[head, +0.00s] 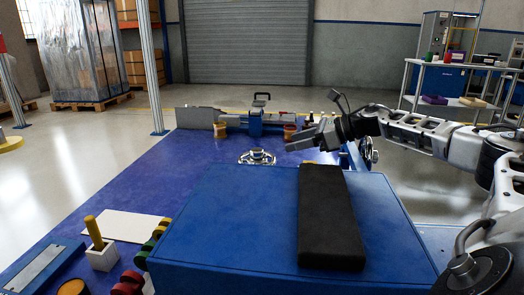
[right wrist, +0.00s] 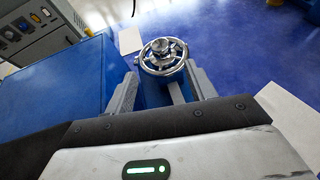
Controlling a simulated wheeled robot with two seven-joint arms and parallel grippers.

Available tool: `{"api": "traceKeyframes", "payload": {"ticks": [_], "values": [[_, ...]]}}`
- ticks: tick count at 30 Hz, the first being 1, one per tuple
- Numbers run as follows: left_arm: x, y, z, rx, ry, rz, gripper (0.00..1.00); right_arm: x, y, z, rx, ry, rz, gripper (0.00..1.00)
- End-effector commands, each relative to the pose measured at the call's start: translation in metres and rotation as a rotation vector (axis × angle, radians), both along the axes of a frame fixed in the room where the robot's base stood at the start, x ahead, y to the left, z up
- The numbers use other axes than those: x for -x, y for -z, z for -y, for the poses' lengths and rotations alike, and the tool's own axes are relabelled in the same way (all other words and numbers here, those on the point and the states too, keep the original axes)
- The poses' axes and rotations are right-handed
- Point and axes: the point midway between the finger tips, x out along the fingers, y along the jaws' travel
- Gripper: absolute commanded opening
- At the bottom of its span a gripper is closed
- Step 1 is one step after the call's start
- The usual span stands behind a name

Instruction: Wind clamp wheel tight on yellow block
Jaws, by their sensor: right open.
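A chrome clamp wheel (head: 258,157) lies flat behind the blue box in the head view. A chrome spoked wheel that looks like the same one (right wrist: 160,48) shows in the right wrist view, beyond and between my fingers. My right gripper (head: 300,142) is open and empty, held to the right of the wheel and pointing left. Its fingers in the right wrist view (right wrist: 163,75) stand apart on either side of the wheel's lower side; I cannot tell if they touch it. I cannot make out a yellow block at the clamp. My left gripper is not in view.
The blue box (head: 230,215) with a black pad (head: 328,225) stands in front of the wheel. Behind are a blue vise-like fixture (head: 256,122) and an orange pot (head: 290,132). A second handwheel (head: 368,150) is at the right. The blue table (head: 140,185) is clear left of the wheel.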

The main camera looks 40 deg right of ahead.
Motion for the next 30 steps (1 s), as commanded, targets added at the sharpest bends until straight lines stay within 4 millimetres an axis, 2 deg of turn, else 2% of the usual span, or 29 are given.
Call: {"api": "traceKeyframes", "payload": {"ticks": [1, 9, 15, 20, 28, 29, 30], "values": [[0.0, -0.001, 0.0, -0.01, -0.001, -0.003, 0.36, -0.011, 0.001, -0.007, -0.006, -0.001, 0.008, 0.55], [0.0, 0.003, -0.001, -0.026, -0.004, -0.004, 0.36, -0.058, 0.025, -0.031, -0.004, 0.001, 0.006, 0.55], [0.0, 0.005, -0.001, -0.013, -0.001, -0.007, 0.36, -0.08, 0.037, -0.043, -0.003, 0.001, 0.004, 0.55], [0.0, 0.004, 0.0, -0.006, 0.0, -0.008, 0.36, -0.088, 0.04, -0.048, 0.0, 0.002, 0.002, 0.55], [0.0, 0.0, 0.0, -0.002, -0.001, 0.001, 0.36, -0.088, 0.041, -0.048, 0.0, 0.002, 0.001, 0.55], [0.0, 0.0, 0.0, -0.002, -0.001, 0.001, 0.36, -0.088, 0.041, -0.048, 0.0, 0.002, 0.001, 0.53], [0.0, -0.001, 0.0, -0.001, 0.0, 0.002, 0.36, -0.088, 0.041, -0.048, 0.0, 0.002, 0.001, 0.41]]}}
